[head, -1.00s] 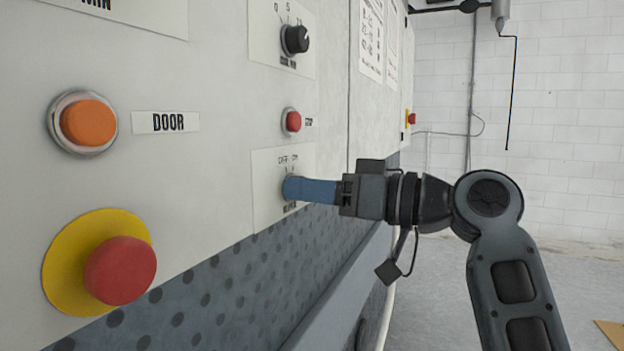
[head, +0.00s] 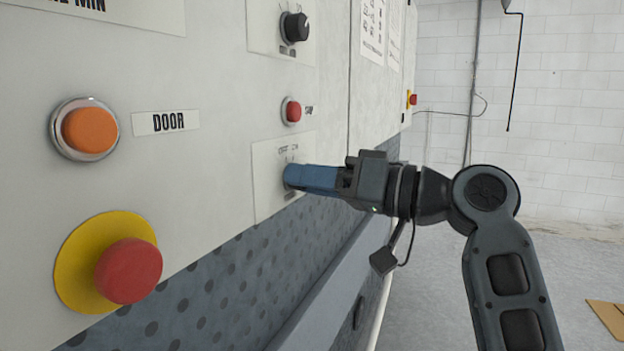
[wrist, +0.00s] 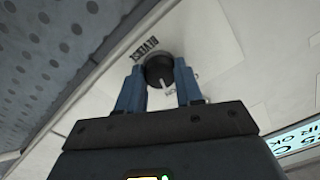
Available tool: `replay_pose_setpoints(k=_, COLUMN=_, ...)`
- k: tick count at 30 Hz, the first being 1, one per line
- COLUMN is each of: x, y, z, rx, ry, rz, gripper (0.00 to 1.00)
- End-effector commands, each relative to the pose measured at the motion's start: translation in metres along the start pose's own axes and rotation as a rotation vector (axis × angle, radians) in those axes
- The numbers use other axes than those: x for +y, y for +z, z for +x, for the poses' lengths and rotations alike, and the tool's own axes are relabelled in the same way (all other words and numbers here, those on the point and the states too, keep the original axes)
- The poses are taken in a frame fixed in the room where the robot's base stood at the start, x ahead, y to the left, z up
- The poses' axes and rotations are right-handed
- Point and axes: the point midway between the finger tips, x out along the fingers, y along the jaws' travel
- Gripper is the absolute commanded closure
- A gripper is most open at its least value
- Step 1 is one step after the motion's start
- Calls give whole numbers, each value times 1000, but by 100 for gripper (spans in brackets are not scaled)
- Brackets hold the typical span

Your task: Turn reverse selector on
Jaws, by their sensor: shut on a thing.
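The reverse selector is a small black rotary knob with a light pointer line, clear in the wrist view (wrist: 160,70). It sits on a pale label plate (head: 268,192) marked OFF and ON. My gripper (head: 290,177) reaches in from the right in the head view, its blue fingers against the plate and hiding the knob. In the wrist view my gripper (wrist: 159,80) has one finger on each side of the knob and is shut on it. The pointer line slants a little toward the lower right there.
Nearby on the panel are a red stop button (head: 293,111), a black knob (head: 295,27) above it, an orange door button (head: 88,130) and a large red button (head: 128,270) on a yellow disc. A ledge (head: 330,290) runs below. Open floor lies to the right.

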Motion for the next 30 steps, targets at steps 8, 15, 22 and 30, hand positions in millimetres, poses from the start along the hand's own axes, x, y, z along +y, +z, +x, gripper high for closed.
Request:
replay_pose_setpoints(k=8, x=0, y=0, z=0, rx=0, ry=1, rz=1, gripper=43)
replay_pose_setpoints(k=15, x=0, y=0, z=0, rx=0, ry=1, rz=0, gripper=39)
replay_pose_setpoints(k=22, x=2, y=1, z=-20, rx=2, ry=2, rz=0, gripper=39)
replay_pose_setpoints(k=30, x=2, y=1, z=-63, rx=2, ry=3, rz=-1, gripper=39)
